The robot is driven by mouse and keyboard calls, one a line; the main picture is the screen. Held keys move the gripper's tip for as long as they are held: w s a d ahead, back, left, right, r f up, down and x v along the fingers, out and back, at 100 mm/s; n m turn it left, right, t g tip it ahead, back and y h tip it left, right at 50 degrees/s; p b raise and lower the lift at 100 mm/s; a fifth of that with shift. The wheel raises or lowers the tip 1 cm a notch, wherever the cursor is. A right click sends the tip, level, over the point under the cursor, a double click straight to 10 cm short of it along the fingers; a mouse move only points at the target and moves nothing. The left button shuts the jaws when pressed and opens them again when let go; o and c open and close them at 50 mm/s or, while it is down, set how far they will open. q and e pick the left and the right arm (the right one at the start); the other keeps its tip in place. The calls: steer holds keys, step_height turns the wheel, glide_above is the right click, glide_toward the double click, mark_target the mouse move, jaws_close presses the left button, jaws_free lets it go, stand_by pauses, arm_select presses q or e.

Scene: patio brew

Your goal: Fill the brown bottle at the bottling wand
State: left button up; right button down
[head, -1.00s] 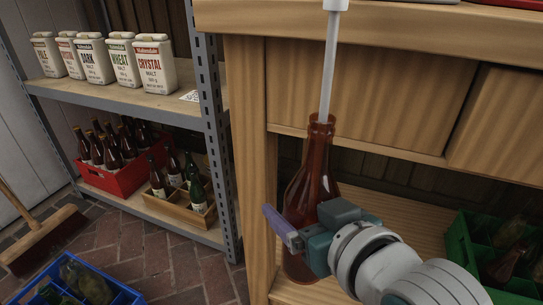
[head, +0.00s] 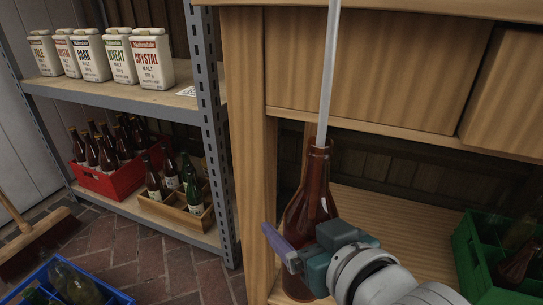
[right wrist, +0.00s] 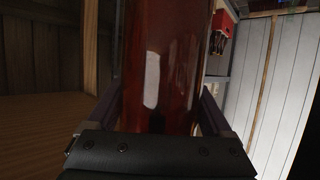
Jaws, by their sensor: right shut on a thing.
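The brown bottle (head: 308,205) stands upright in the head view, in front of the wooden bench. The bottling wand (head: 329,75), a thin pale tube, comes down from above to the bottle's mouth. Its lower end meets the mouth; how far it reaches inside is unclear through the dark glass. My right gripper (head: 299,248) is shut around the bottle's lower body. In the right wrist view the bottle (right wrist: 165,70) fills the space between the two fingers. The fill level cannot be told. My left gripper is not in view.
A wooden bench (head: 257,160) stands close behind the bottle, with a green crate (head: 467,245) on its lower shelf at right. A metal rack at left holds malt packs (head: 152,60), a red crate (head: 118,183) and a wooden crate (head: 180,213). A blue crate (head: 118,296) and a broom (head: 38,243) are on the brick floor.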

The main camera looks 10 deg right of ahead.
steer(key=shift+w+f+b, duration=0.1)
steer(key=shift+f+b, duration=2.15)
steer(key=shift+f, duration=0.5)
step_height(320, 180, down, 11)
steer(key=b, duration=0.9)
steer(key=shift+r, duration=0.15)
